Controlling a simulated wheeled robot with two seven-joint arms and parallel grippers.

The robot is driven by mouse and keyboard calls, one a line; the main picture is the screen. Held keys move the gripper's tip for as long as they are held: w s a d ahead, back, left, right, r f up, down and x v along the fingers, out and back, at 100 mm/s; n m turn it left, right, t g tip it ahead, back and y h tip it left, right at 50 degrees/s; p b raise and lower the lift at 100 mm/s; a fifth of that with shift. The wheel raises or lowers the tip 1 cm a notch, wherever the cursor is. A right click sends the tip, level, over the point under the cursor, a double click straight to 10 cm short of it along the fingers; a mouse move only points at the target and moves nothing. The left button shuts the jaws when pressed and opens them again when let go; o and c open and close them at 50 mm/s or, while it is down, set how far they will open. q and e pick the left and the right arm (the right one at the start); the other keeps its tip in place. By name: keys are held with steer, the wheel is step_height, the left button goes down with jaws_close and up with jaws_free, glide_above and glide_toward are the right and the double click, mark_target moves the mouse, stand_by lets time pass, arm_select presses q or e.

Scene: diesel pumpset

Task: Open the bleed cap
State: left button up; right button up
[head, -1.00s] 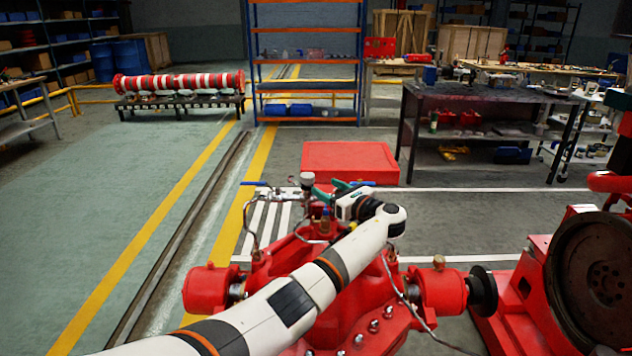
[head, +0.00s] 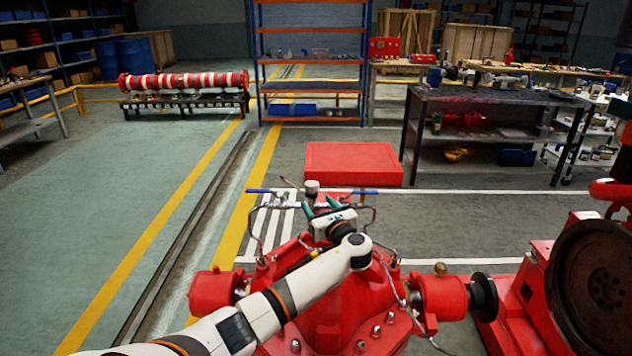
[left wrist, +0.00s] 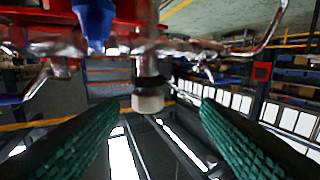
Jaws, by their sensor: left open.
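The bleed cap (head: 312,186) seems to be the small pale cap at the top of the red pump (head: 335,290). In the left wrist view it is a grey hexagonal cap (left wrist: 148,100) on a dark stem, and the picture is upside down. My left gripper (head: 320,206) is open, with green ribbed fingers. In the head view it is just on the near side of the cap, pointing away from me. In the left wrist view the cap shows in the gap between the fingers (left wrist: 155,108), and I see no contact. My right gripper is not in view.
Thin pipes with blue-handled valves (head: 259,190) flank the cap on both sides; one blue handle (left wrist: 95,22) shows close in the left wrist view. A red block (head: 353,163) lies on the floor behind the pump. A dark flywheel (head: 600,282) stands at the right.

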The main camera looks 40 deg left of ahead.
mark_target(312, 190)
arm_select(q)
steer(key=w+a+m+t+h, duration=0.1)
steer(key=a, duration=0.1)
steer(key=w+a+m+t+h+p, duration=0.1)
steer(key=w+a+t, duration=0.1)
steer(key=w+a+r+m+t+h, duration=0.1)
steer(key=w+a+m+t, duration=0.1)
steer(key=a, duration=0.1)
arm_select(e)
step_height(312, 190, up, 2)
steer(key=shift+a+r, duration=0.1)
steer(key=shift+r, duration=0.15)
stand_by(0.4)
arm_select(q)
steer(key=shift+c, duration=0.5)
